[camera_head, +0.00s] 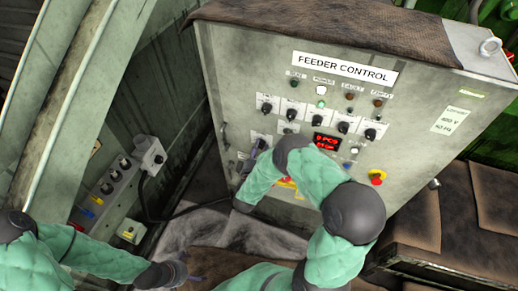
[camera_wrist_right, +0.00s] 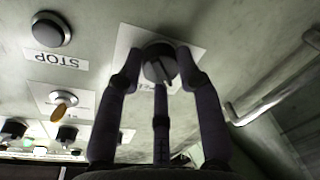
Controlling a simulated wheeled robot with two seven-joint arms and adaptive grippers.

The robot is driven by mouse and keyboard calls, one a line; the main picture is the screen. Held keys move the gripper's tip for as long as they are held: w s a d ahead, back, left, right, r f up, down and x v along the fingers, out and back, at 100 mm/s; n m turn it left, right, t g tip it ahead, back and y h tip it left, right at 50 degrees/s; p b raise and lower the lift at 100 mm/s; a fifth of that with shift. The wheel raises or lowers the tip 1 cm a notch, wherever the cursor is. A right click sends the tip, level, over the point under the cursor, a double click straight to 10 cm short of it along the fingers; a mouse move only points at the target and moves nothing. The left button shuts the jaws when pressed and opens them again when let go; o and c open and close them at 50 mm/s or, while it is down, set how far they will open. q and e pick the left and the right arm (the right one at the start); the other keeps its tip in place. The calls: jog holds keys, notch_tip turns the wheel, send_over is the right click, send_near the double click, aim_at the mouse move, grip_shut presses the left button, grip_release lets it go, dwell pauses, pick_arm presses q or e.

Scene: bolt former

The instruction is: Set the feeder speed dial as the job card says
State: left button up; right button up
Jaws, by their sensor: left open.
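The feeder control panel (camera_head: 225,75) stands upright, with several black knobs on white plates. My right gripper (camera_head: 252,152) is at the panel's lower left, in front of a knob plate (camera_head: 259,136). In the right wrist view my right gripper (camera_wrist_right: 160,75) has its fingers on both sides of a round dark dial (camera_wrist_right: 160,64) with a light pointer line. The fingertips look close to the dial's rim; whether they press on it I cannot tell. The dial's markings are mostly hidden or unreadable. My left gripper (camera_head: 178,272) is open and empty, low and away from the panel. No job card is readable.
A red display (camera_head: 326,142) and a red-and-yellow emergency stop (camera_head: 377,177) are on the panel. The wrist view shows a STOP button (camera_wrist_right: 51,29), a toggle switch (camera_wrist_right: 63,98) and a handle (camera_wrist_right: 268,92). A socket box (camera_head: 118,185) is at the left.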

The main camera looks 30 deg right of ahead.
jog(key=shift+m+b, duration=0.3)
jog(key=shift+m, duration=0.1)
jog(key=shift+w+a+m+g+h+b, duration=0.1)
jog(key=shift+m+g+h+b, duration=0.35)
jog(key=shift+m+b, duration=3.3)
jog(key=shift+w+d+m+g+h+b, duration=0.15)
jog(key=shift+m+h+b, duration=1)
jog(key=shift+m, duration=4.55)
jog(key=shift+s+a+m+g+b, duration=0.15)
jog(key=shift+m+g+b, duration=0.25)
jog(key=shift+m+b, duration=3.6)
jog(key=shift+m+p, duration=0.75)
jog(key=shift+m, duration=0.2)
jog(key=o, duration=1.1)
jog(key=shift+o, duration=0.2)
jog(key=shift+f, duration=0.1)
jog(key=shift+a, duration=0.1)
